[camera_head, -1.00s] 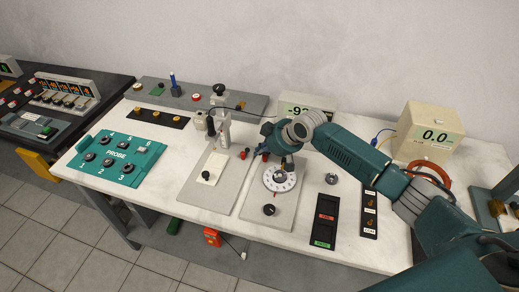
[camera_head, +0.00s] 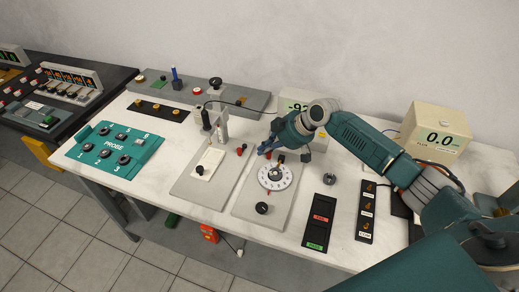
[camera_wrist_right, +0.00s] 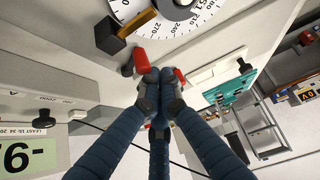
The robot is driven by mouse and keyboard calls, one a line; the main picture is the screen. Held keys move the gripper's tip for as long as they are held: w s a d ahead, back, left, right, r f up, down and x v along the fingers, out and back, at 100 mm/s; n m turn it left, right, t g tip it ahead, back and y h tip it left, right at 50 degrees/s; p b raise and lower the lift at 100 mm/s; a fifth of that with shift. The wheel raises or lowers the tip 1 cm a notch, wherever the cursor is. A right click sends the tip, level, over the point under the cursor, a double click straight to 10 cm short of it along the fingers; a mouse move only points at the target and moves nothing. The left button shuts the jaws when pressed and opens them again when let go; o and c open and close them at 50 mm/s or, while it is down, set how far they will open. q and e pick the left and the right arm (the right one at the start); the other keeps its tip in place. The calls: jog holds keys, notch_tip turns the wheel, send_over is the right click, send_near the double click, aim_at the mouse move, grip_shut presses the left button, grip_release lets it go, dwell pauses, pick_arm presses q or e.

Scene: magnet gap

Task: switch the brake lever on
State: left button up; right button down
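A pale plate (camera_head: 243,205) carries a white round dial (camera_head: 265,183) with a dark centre. My right gripper (camera_head: 265,150) is over the back left of this plate, beyond the dial. In the right wrist view its blue fingers (camera_wrist_right: 158,85) come together at the tips. A red-tipped lever (camera_wrist_right: 140,60) on a black base stands just beyond them, close to the dial. A second red piece (camera_wrist_right: 180,75) is at the right fingertip. I cannot tell which is the brake lever, or whether the fingers touch either. My left gripper is out of view.
A stand plate (camera_head: 192,187) with an upright column is left of the dial plate. A black panel with red and green labels (camera_head: 319,222) and a narrow black panel (camera_head: 366,212) are to the right. A teal probe box (camera_head: 142,165) is farther left.

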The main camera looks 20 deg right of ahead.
jog(key=shift+s+d, duration=0.1)
jog(key=shift+d, duration=0.05)
jog(key=shift+s+d, duration=0.15)
jog(key=shift+d, duration=0.3)
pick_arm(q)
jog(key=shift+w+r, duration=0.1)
pick_arm(e)
jog(key=shift+d, duration=0.2)
jog(key=shift+d, duration=0.1)
